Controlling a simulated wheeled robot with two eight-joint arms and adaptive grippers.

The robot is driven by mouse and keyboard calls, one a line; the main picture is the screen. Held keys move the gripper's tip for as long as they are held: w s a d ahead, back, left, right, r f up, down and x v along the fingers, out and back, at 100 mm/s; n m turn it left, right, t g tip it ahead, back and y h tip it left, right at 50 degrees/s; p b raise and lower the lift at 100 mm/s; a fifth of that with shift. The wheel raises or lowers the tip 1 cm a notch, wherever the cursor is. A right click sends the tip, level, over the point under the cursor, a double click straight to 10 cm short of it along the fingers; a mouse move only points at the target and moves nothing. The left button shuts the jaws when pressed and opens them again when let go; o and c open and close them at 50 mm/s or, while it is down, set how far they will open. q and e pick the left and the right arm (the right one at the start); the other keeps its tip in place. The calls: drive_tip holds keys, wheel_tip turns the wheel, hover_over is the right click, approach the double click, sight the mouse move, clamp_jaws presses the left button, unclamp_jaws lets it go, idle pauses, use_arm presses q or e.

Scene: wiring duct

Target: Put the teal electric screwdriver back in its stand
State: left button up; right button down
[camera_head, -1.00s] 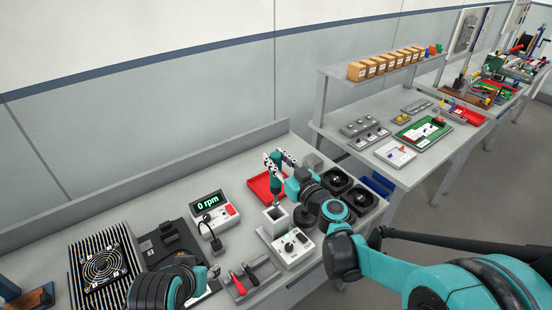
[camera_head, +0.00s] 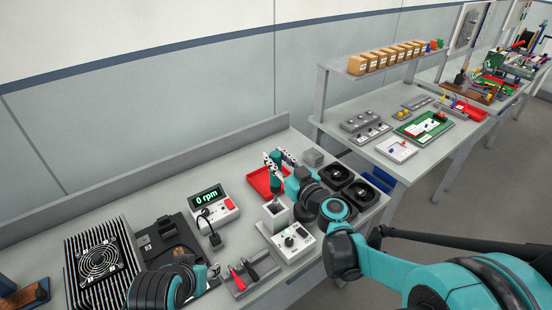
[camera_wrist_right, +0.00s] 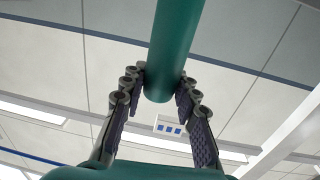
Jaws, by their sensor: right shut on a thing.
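The teal electric screwdriver (camera_head: 276,184) is upright in my right gripper (camera_head: 279,160), which is shut on it. In the right wrist view the teal body (camera_wrist_right: 176,45) runs between the two padded fingers (camera_wrist_right: 160,98). The grey square stand (camera_head: 275,214) is directly below the screwdriver on the bench. The screwdriver's lower end is at the stand's dark opening; how far it is inside I cannot tell. My left gripper (camera_head: 209,274) is low at the left front, and its jaw state is unclear.
A white control box with a knob (camera_head: 297,240) adjoins the stand. A red tray (camera_head: 264,182) lies behind, and dark round fans (camera_head: 357,192) stand right.

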sight(279, 190)
drive_tip(key=shift+f, duration=0.1)
drive_tip(key=shift+f+b, duration=5.2)
drive_tip(key=shift+f, duration=0.65)
drive_tip(key=c, duration=1.1)
unclamp_jaws()
drive_tip(key=shift+o, duration=0.2)
drive_tip(key=v, duration=1.2)
